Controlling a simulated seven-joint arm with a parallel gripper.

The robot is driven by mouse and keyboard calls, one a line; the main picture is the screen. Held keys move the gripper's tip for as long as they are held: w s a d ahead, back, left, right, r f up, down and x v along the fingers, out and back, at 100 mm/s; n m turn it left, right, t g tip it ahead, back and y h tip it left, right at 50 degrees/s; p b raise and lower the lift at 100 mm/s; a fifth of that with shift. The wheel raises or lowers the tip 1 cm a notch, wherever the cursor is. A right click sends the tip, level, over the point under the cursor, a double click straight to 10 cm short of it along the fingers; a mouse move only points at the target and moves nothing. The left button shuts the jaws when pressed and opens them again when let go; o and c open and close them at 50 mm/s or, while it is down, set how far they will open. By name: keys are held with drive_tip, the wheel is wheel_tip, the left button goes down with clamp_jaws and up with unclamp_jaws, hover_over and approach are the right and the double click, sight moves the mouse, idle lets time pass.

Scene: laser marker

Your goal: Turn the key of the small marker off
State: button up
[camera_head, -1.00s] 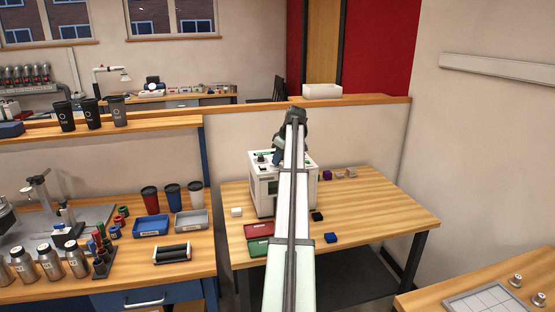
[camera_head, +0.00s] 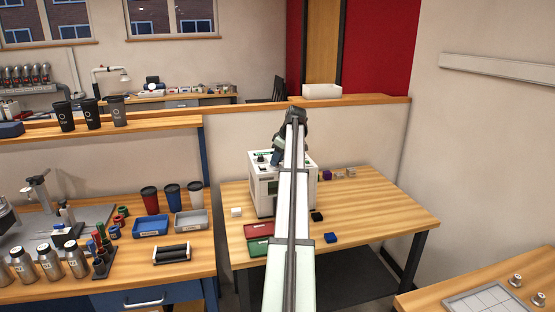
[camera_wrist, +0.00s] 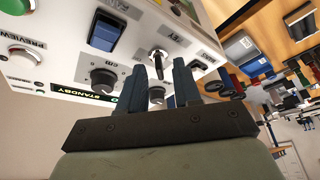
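The small marker (camera_head: 264,190) is a white box machine on the wooden table, partly hidden behind my arm in the head view. In the wrist view its panel (camera_wrist: 205,47) fills the top, with a display (camera_wrist: 84,94) reading STANDBY. The metal key (camera_wrist: 158,57) stands in its switch on this panel. My gripper (camera_wrist: 160,68) is open, with its two dark fingers apart. The key shows between the fingertips in the picture; I cannot tell whether either finger touches it. In the head view my gripper (camera_head: 277,157) is over the marker's top, mostly hidden by my arm.
A blue rocker switch (camera_wrist: 104,36), a green button (camera_wrist: 16,6) and black knobs (camera_wrist: 103,79) sit close by on the panel. Red (camera_head: 258,230) and green (camera_head: 259,247) trays and small blocks (camera_head: 330,238) lie on the table.

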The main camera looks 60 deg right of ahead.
drive_tip(key=shift+r, duration=0.15)
drive_tip(key=v, duration=1.3)
drive_tip(key=shift+s+r, duration=0.2)
